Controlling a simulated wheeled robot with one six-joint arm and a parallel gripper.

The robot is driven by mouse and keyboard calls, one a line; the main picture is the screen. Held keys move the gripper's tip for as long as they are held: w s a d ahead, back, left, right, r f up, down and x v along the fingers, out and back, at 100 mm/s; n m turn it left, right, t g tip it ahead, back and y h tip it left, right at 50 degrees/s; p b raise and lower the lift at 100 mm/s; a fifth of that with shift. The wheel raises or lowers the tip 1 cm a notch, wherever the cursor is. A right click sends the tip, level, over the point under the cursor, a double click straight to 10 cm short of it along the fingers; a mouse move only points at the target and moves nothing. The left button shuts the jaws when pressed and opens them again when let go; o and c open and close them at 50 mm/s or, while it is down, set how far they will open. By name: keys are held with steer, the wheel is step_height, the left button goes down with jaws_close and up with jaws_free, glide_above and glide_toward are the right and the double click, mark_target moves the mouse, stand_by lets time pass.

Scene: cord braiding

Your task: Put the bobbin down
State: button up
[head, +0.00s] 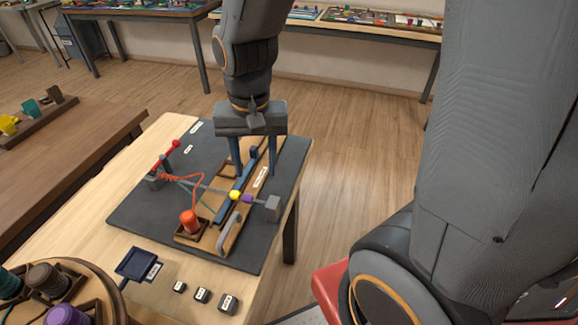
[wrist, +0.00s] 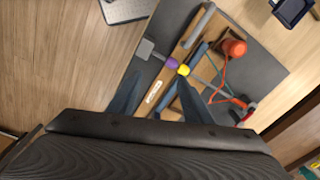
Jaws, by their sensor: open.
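My gripper (head: 254,170) points down over the dark braiding board (head: 150,215), its two blue fingers spread apart. No bobbin shows held in it. A small dark-blue piece, possibly a bobbin (head: 254,152), shows between the fingers; I cannot tell if they touch it. An orange bobbin (head: 190,220) stands upright in a wooden holder at the board's front, with orange cord running from it. It also shows in the wrist view (wrist: 235,47). A yellow bead (head: 235,195) and a purple bead (head: 247,199) sit mid-board. The fingers partly hide the wooden rail behind.
A grey block (head: 273,207) sits at the board's right edge. A small dark tray (head: 137,264) and three little dark blocks (head: 202,295) lie in front. A round rack (head: 95,288) holds several spools at front left.

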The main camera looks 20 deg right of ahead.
steer(key=s+d+f+n, duration=0.1)
steer(key=s+d+n, duration=0.1)
steer(key=d, duration=0.5)
steer(key=shift+s+f+n, duration=0.2)
steer(key=shift+s+n, duration=0.2)
steer(key=shift+n, duration=0.5)
